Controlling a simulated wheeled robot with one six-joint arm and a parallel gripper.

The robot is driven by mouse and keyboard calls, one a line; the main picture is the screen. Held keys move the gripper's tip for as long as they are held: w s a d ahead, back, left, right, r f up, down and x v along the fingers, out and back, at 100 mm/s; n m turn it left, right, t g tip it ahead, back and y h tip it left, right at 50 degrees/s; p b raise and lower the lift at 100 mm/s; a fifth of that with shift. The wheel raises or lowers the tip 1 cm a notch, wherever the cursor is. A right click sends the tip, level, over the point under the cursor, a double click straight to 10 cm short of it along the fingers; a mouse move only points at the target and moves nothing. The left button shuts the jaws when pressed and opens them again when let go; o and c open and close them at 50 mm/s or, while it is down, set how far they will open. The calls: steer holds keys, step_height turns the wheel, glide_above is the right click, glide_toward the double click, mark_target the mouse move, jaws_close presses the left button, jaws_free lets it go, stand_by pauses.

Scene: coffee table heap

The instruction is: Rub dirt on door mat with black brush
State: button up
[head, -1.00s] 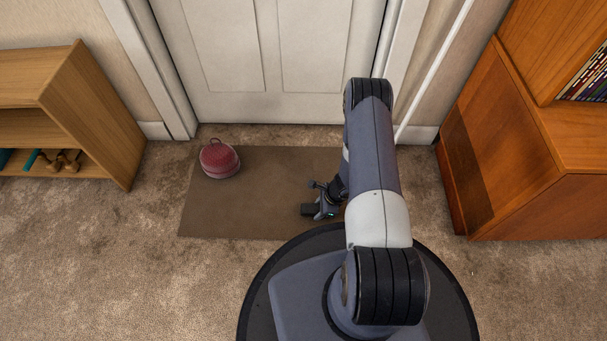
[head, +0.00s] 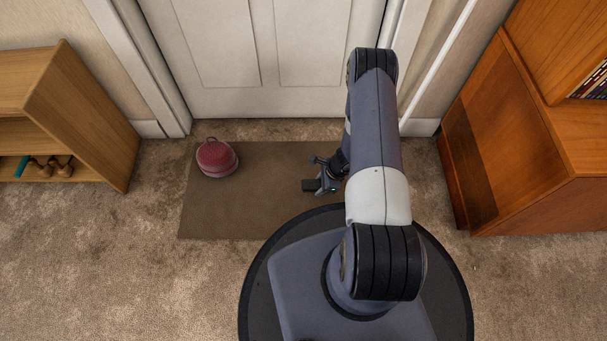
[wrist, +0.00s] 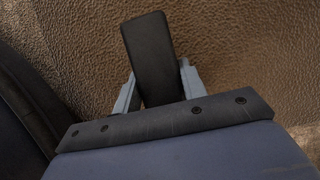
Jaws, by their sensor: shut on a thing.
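The brown door mat (head: 240,212) lies on the carpet in front of the white door; its right part is hidden behind my arm. In the wrist view its textured brown surface (wrist: 240,40) seems to fill the background. My gripper (head: 322,184) is over the right half of the mat. In the wrist view my gripper (wrist: 156,85) is shut on the black brush (wrist: 148,50), a dark block between the two grey fingers. The brush also shows in the head view (head: 309,186). Whether it touches the mat I cannot tell. I make out no distinct dirt patch.
A dark red rounded object (head: 216,160) with a loop on top sits at the mat's back left. A wooden shoe rack (head: 95,110) stands at left, a wooden cabinet (head: 540,190) at right. The white door (head: 270,60) closes off the back.

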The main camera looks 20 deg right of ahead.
steer(key=shift+s+r+p, duration=0.1)
steer(key=shift+r+p, duration=1.3)
steer(key=shift+r, duration=1.3)
